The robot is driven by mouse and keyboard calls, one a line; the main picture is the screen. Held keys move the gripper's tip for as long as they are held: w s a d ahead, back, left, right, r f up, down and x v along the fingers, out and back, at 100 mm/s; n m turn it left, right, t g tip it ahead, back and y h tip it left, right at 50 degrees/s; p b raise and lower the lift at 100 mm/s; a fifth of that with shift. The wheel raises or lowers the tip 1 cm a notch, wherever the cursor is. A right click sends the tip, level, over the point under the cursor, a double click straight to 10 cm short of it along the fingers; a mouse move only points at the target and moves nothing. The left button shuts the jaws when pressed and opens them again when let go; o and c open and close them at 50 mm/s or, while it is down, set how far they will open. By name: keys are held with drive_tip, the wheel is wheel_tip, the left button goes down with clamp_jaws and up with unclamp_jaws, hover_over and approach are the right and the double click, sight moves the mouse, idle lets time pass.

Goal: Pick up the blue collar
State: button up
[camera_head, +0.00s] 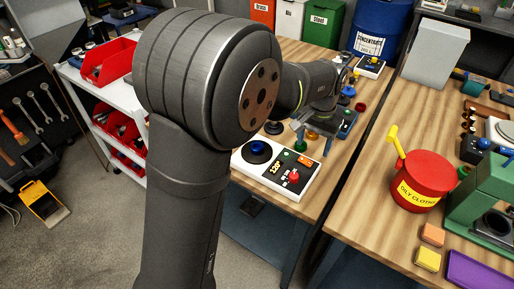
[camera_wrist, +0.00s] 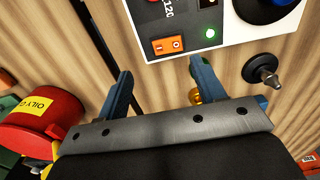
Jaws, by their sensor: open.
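A blue round piece (camera_head: 258,147) sits on the black disc of a white control unit (camera_head: 246,172). It looks like the blue collar, but I cannot be certain. In the wrist view, part of this blue piece (camera_wrist: 262,8) shows at the top right edge, with the black disc around it. My gripper (camera_wrist: 163,82) is open, its two blue fingers wide apart with nothing held between them. It is above the wooden bench, apart from the blue piece. A small amber piece (camera_wrist: 194,97) is partly hidden behind the right finger.
A black-knobbed piece (camera_wrist: 264,70) stands beside the white unit. A red oily-cloths bin (camera_head: 421,178) and a green machine (camera_head: 485,195) stand on the right bench. Small coloured pieces, including a blue one (camera_head: 347,91), are farther back. A gap separates the benches.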

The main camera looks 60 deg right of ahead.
drive_tip(key=w+a+r, duration=0.2)
drive_tip(key=w+r, duration=0.4)
drive_tip(key=w, duration=0.2)
drive_tip(key=w+a+r, duration=0.3)
drive_tip(key=w+r, duration=0.3)
drive_tip(key=w, duration=0.1)
wheel_tip(320, 180, down, 12)
drive_tip(key=shift+w+r, duration=0.1)
drive_tip(key=shift+w, duration=0.05)
drive_tip(key=shift+w+d+f, duration=0.1)
drive_tip(key=shift+f, duration=1.25)
drive_tip(key=shift+w+d+f, duration=0.1)
drive_tip(key=shift+f, duration=1.2)
drive_tip(key=c, duration=1.2)
